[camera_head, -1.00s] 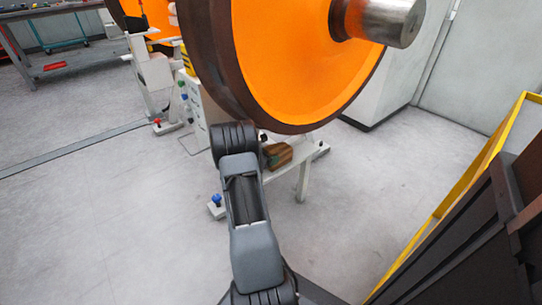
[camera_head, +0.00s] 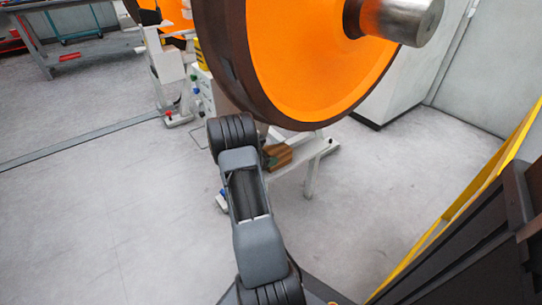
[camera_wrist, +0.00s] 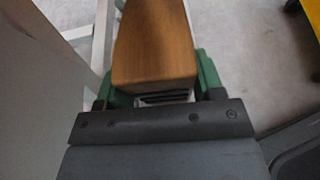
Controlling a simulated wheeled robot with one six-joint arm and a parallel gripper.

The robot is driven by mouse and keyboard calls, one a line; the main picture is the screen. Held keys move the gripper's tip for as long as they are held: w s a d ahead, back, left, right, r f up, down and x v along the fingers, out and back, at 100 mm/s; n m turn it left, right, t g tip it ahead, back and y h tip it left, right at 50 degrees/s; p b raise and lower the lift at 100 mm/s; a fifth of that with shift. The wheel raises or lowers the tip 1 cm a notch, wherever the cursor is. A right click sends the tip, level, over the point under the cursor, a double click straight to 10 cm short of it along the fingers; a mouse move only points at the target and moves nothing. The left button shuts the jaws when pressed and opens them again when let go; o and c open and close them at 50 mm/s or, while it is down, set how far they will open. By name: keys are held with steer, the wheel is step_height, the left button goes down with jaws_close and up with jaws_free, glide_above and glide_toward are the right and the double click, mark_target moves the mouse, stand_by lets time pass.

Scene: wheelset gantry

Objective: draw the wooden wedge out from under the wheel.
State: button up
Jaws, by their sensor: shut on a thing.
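The wooden wedge (camera_head: 279,155) is a brown block just below the wheel's lower rim in the head view. In the wrist view the wedge (camera_wrist: 155,45) fills the top middle, its thick end towards me. My gripper (camera_wrist: 160,88) is shut on the wedge, with a green finger on either side of it. In the head view my arm hides most of the gripper. The wheel (camera_head: 310,65) is large and orange with a dark brown rim, above the wedge. I cannot tell whether the wedge touches the wheel.
A white stand (camera_head: 310,172) with legs is below the wheel. A steel axle end (camera_head: 405,20) juts out at the upper right. A yellow-edged dark structure (camera_head: 480,240) is at the right. Open grey floor (camera_head: 90,220) lies to the left.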

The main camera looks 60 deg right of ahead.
steer(key=shift+w+a+r+p, duration=0.1)
steer(key=shift+w+a+p, duration=0.2)
steer(key=shift+a, duration=0.75)
steer(key=shift+w+a+p, duration=0.1)
steer(key=shift+w+a, duration=0.3)
steer(key=shift+a, duration=0.65)
steer(key=shift+w+a+r+p, duration=0.15)
steer(key=shift+w+a, duration=0.2)
steer(key=shift+a, duration=0.7)
steer(key=shift+f, duration=0.1)
steer(key=r+p+v, duration=0.1)
steer(key=p+v, duration=0.3)
steer(key=v, duration=0.3)
steer(key=shift+d+r, duration=0.15)
steer(key=shift+d, duration=0.1)
